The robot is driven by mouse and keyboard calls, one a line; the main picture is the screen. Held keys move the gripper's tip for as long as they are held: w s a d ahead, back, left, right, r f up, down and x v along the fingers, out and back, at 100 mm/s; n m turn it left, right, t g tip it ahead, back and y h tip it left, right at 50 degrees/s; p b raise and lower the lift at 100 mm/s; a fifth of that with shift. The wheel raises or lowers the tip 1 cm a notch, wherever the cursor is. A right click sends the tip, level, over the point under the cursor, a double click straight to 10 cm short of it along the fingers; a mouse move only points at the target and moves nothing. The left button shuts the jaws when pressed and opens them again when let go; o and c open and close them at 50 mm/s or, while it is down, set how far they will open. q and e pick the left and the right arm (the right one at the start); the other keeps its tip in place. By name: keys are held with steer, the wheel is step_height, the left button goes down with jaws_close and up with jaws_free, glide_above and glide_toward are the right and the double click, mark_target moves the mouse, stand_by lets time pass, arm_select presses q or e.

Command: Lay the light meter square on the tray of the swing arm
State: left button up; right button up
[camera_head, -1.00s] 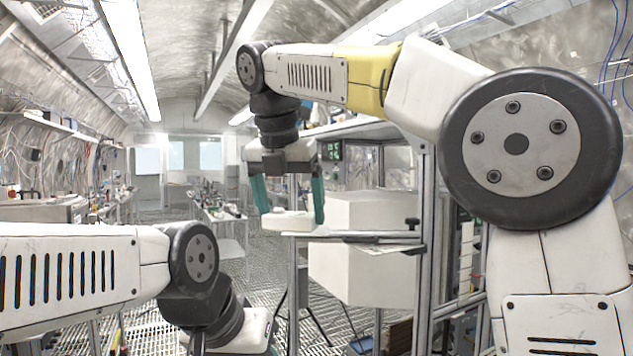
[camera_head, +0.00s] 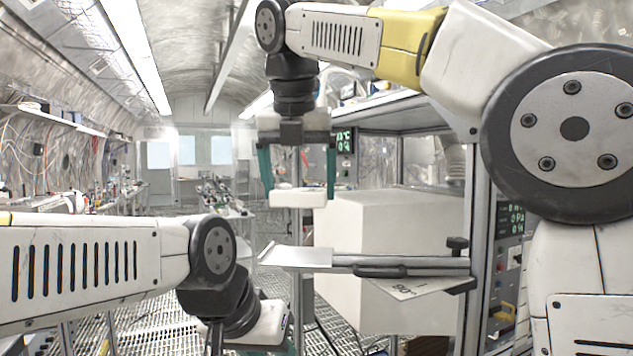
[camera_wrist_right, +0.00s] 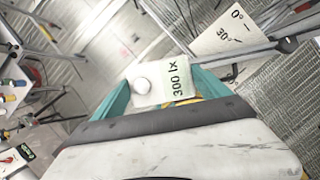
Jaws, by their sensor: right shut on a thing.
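The light meter is a small white slab (camera_head: 298,197) in the head view. My right gripper (camera_head: 299,188) is shut on it, with teal fingers at both sides, and holds it level. In the right wrist view the meter (camera_wrist_right: 180,80) shows a white dome and the marking "300 lx". The swing arm (camera_head: 365,262) is a grey bar with a dark handle. Its pale flat tray (camera_head: 296,257) is at the bar's left end, empty, below the meter with a visible gap. My left gripper (camera_head: 262,345) is mostly cut off at the bottom edge; its jaws cannot be judged.
A large white block (camera_head: 390,235) stands behind the swing arm. An angle scale plate (camera_head: 425,288) lies under the bar; it shows in the right wrist view too (camera_wrist_right: 230,38). A dark clamp knob (camera_head: 458,243) and metal posts stand at the right. A bench (camera_head: 235,210) stands farther back.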

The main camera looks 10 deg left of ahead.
steer(key=shift+f, duration=3.9)
steer(key=shift+f, duration=0.4)
steer(key=o, duration=1.3)
